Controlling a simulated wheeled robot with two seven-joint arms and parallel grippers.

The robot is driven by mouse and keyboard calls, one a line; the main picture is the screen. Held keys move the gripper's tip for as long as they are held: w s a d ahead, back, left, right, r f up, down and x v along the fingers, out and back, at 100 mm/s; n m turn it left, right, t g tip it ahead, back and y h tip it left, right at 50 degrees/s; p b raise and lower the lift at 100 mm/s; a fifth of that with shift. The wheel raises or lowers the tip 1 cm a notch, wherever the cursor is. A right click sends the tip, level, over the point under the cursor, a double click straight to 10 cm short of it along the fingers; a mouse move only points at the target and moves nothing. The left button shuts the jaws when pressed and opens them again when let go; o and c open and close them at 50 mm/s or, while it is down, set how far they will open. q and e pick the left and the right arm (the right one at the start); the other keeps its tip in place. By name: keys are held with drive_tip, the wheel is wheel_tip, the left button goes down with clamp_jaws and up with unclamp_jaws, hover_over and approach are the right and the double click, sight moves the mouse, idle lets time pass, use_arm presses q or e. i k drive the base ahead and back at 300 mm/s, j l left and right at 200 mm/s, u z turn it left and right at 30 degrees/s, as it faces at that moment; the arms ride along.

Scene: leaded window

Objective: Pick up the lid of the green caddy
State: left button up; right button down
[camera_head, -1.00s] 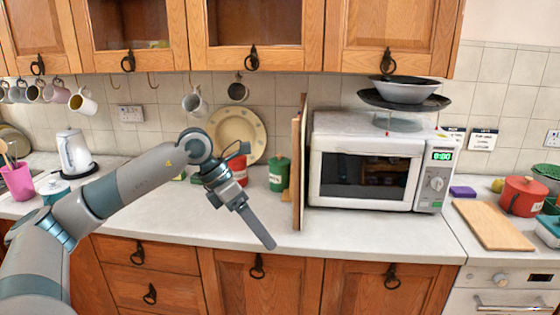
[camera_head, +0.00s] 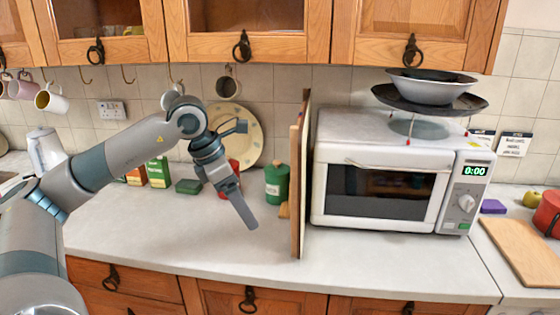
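The green caddy (camera_head: 276,188) stands upright on the counter against the back, left of the wooden board edge. Its green lid (camera_head: 277,168) sits on top, and a pale label shows on its front. My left gripper (camera_head: 246,218) hangs over the counter, in front and to the left of the caddy in the picture, pointing down to the right. It appears apart from the caddy and holds nothing visible. Its fingers are seen nearly edge-on, so their opening is unclear. My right gripper is out of view.
A red caddy (camera_head: 229,188) is partly hidden behind my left gripper. An upright wooden board (camera_head: 299,180) and the microwave (camera_head: 395,185) stand right of the green caddy. A low green tin (camera_head: 188,187) and boxes stand left. The counter front (camera_head: 190,240) is clear.

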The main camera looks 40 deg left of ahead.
sight(276, 168)
drive_tip(key=i+j, duration=0.85)
drive_tip(key=i, duration=0.2)
